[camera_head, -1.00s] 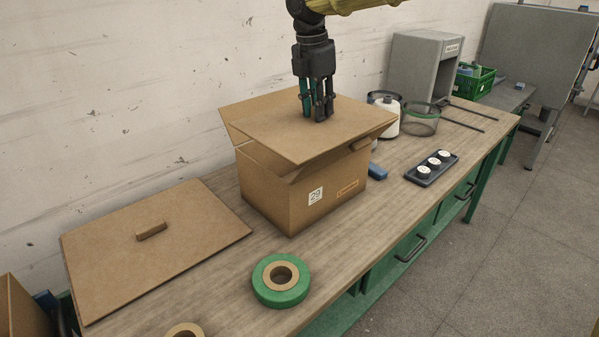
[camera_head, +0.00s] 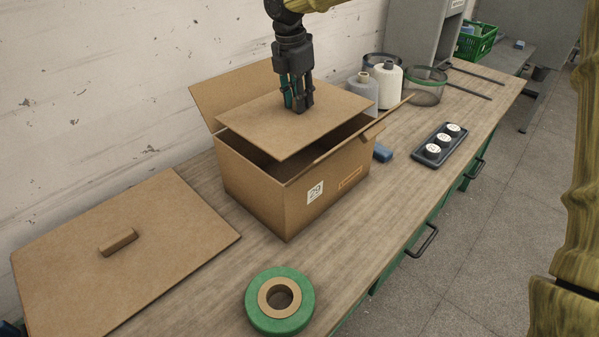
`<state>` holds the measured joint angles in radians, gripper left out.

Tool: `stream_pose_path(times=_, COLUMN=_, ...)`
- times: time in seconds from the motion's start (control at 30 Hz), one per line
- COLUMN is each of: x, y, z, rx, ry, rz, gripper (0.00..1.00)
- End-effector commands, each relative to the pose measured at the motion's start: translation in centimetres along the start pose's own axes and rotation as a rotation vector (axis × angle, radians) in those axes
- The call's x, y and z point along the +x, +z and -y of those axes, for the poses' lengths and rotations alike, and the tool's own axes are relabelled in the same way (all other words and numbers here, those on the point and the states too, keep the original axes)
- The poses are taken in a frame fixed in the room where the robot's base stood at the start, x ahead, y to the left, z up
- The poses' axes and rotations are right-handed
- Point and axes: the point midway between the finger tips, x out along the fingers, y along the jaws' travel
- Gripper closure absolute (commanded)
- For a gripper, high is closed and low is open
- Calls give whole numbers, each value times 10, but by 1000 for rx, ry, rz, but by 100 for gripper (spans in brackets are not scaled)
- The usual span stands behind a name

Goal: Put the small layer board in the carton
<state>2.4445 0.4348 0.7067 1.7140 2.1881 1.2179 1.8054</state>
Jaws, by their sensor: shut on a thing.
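The small layer board (camera_head: 275,132) is a flat brown sheet over the open top of the carton (camera_head: 262,187). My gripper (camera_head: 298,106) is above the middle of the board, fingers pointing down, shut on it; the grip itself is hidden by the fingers. The board looks roughly level, with a dark gap into the carton showing along its front left side. The carton's flaps stand open at the back left and front right.
A larger board (camera_head: 127,262) with a grip block lies on the table (camera_head: 400,205) at left. A green tape roll (camera_head: 280,303) sits in front. Cones (camera_head: 387,86), a blue block (camera_head: 382,153) and a black tray (camera_head: 438,146) with white-topped pieces stand to the right.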

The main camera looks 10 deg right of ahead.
Motion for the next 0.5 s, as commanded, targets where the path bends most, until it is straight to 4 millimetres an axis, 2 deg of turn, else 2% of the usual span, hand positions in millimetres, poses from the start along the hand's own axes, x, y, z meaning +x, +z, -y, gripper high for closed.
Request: stream_pose_path(times=0.5, x=104, y=-16, z=2, rx=-1, ry=-3, rz=-1, gripper=100)
